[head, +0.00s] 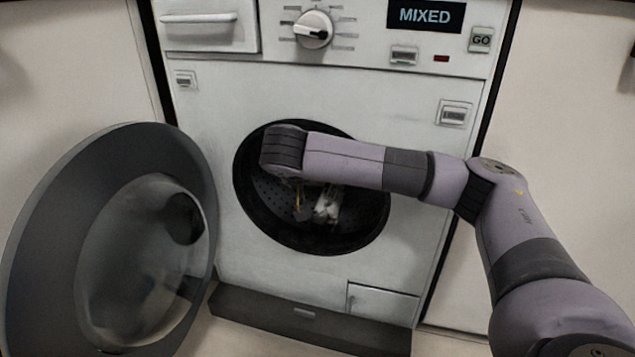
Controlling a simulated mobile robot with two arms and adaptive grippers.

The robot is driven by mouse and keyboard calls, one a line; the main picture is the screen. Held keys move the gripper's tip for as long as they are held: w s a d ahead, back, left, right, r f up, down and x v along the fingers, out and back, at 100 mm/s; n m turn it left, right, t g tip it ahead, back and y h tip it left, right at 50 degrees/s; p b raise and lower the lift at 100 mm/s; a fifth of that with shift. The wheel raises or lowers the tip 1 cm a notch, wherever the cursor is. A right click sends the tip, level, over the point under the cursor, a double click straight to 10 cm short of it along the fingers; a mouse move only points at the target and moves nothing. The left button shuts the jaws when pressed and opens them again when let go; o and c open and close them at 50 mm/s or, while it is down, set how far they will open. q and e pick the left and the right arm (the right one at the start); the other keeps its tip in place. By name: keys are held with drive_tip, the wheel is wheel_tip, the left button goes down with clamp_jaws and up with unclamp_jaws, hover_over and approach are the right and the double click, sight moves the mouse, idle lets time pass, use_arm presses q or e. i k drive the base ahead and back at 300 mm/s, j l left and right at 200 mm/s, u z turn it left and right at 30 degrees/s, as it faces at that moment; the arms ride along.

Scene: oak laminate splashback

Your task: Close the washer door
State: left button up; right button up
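The washer (215,110) is white and faces me. Its round door (40,240) stands wide open to the left, with a grey rim and a clear glass bowl (130,285). The round drum opening (368,215) is dark and uncovered. My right arm comes in from the right and crosses in front of the opening, its wrist bent at the opening's upper left. Small pale and yellowish parts show below the wrist; they may be my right gripper (325,206), but its fingers cannot be made out. The arm is apart from the door. My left gripper is out of view.
Above the opening are a drawer (210,27), a dial (313,30) and a display reading MIXED (425,16). A dark plinth (300,318) runs along the washer's base, and a small hatch (382,302) is at lower right. Pale cabinet panels flank the washer.

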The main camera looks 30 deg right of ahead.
sight(164, 296)
drive_tip(key=k, duration=1)
